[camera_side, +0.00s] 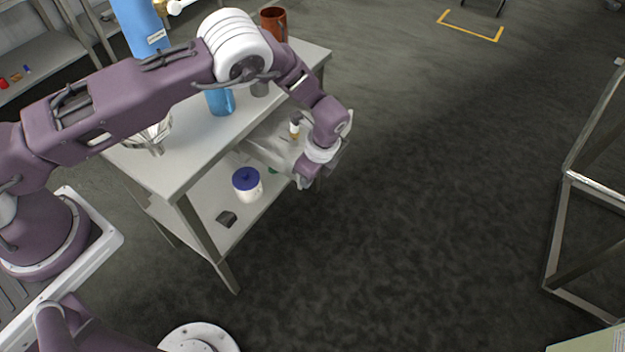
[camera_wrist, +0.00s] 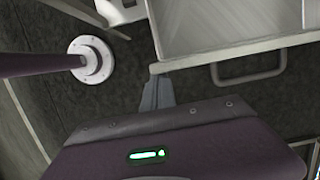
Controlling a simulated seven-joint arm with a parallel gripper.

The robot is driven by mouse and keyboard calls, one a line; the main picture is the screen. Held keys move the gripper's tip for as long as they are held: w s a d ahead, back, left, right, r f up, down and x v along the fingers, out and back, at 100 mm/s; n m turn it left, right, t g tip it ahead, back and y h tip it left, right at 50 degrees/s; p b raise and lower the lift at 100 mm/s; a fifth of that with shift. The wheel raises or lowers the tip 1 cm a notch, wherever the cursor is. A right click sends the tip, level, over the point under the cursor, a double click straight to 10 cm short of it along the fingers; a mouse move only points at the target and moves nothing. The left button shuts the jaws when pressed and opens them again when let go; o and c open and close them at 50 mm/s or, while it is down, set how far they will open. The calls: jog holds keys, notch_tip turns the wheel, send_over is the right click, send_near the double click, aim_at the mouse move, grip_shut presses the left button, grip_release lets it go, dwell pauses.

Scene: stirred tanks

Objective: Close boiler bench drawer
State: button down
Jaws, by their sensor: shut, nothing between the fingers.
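The bench drawer (camera_side: 262,150) stands pulled out from under the top of the metal bench (camera_side: 178,160). A small bottle with amber contents (camera_side: 294,131) is in it. In the wrist view, the drawer (camera_wrist: 215,28) shows its open tray, front edge and a bar handle (camera_wrist: 250,80). My gripper (camera_side: 304,182) is at the outer end of the drawer and partly hides it. In the wrist view, my gripper (camera_wrist: 158,90) is shut and empty, near the left end of the drawer front and left of the handle. I cannot tell whether it touches the front.
A blue-lidded white jar (camera_side: 247,184) and a small dark object (camera_side: 227,219) are on the lower shelf. A blue cup (camera_side: 220,101) and a brown mug (camera_side: 273,22) stand on the benchtop. Open floor lies right of the bench, with a metal frame (camera_side: 568,180) farther right.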

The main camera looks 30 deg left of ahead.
aim_at(256, 151)
jog(key=a, duration=1.6)
jog(key=shift+a, duration=0.2)
